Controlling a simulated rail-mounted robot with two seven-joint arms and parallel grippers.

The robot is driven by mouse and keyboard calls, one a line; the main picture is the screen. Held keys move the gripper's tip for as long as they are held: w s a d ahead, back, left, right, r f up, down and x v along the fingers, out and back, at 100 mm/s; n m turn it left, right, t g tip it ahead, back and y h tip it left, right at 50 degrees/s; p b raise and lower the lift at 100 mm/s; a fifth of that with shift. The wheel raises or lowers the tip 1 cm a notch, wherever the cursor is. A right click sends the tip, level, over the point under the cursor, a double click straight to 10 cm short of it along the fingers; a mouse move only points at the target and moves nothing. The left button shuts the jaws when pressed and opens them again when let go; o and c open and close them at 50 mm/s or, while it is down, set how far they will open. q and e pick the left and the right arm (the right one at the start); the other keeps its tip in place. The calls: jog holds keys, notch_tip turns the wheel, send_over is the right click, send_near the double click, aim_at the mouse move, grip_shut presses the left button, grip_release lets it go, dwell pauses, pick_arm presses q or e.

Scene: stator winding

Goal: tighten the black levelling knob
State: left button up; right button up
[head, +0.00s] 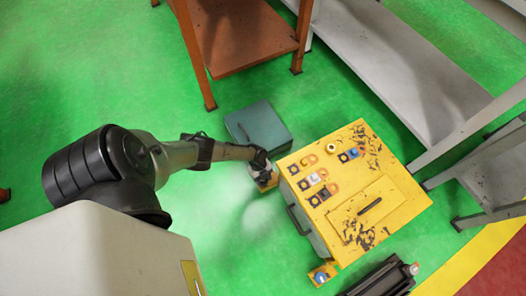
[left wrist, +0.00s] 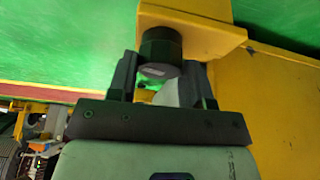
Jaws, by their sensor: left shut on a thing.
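The black levelling knob (left wrist: 160,46) hangs under a yellow bracket (left wrist: 200,14) in the left wrist view. My left gripper (left wrist: 160,76) has one finger on each side of the knob and is shut on it. In the head view, my left gripper (head: 260,160) is at the yellow bracket (head: 267,181) on the left corner of the yellow machine (head: 340,150). The knob is hidden there. My right gripper is not in view.
A grey-blue box (head: 258,126) stands on the green floor just behind my left gripper. An orange-brown table (head: 240,40) and grey shelving (head: 400,80) stand farther back. Another yellow bracket (head: 322,274) is at the machine's near corner.

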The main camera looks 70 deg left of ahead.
pick_arm(q)
jog(key=m, duration=0.2)
jog(key=m+g, duration=0.2)
jog(key=m, duration=0.1)
jog(key=shift+w+d+r+m, duration=0.1)
jog(key=shift+w+m, duration=0.15)
jog(key=shift+m, duration=0.05)
jog(key=m, duration=0.2)
jog(key=m+g+y, duration=0.1)
jog(key=m, duration=0.1)
jog(key=shift+m+g, duration=0.3)
jog(key=shift+m, duration=0.1)
jog(key=shift+m+y, duration=0.3)
jog(key=o, duration=0.9)
jog(key=shift+s, duration=0.1)
jog(key=shift+o, duration=0.2)
